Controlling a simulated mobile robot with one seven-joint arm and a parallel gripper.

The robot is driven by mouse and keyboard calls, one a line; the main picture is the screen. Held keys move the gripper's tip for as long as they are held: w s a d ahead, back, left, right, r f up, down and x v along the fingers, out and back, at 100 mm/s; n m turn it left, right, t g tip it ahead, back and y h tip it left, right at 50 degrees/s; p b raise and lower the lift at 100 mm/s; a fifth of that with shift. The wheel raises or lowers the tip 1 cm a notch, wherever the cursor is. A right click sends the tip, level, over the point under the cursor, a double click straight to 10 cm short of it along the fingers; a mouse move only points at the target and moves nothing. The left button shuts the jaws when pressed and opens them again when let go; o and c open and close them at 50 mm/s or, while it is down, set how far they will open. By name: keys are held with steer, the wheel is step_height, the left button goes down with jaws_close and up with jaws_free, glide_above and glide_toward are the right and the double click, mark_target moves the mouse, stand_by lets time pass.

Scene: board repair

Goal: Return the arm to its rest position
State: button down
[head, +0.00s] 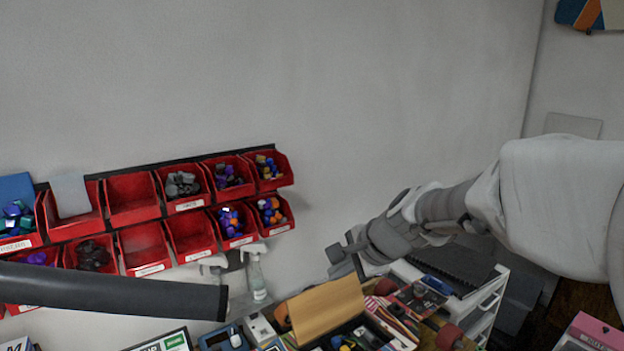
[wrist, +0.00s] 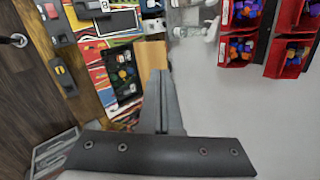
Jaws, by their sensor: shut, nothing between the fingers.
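My arm reaches in from the right in the head view, covered in a pale sleeve. My gripper (head: 343,262) is at its end, in front of the wall and above the cluttered bench. In the wrist view my gripper (wrist: 160,75) shows its two grey fingers together, with nothing held between them. The fingers appear clear of the bench items, near the open box (wrist: 122,75) with coloured pieces.
Red wall bins (head: 190,237) with small coloured parts hang at the left. Spray bottles (head: 257,279) stand below them. An open cardboard box (head: 328,308) lies on the bench. A white drawer unit (head: 484,307) stands below my arm. The upper wall is clear.

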steer(key=s+d+n+h, duration=0.1)
steer(key=s+d+n, duration=0.2)
steer(key=s, duration=0.4)
steer(key=s+d+r+n+h, duration=0.1)
steer(key=s+d+n+h, duration=0.1)
steer(key=s+n, duration=0.4)
steer(key=s+d+n+h, duration=0.2)
steer(key=s+d+n, duration=0.2)
steer(key=s, duration=0.6)
steer(key=shift+s+r+n+g, duration=0.2)
steer(key=shift+r+n+g, duration=0.1)
steer(key=shift+r+g, duration=0.1)
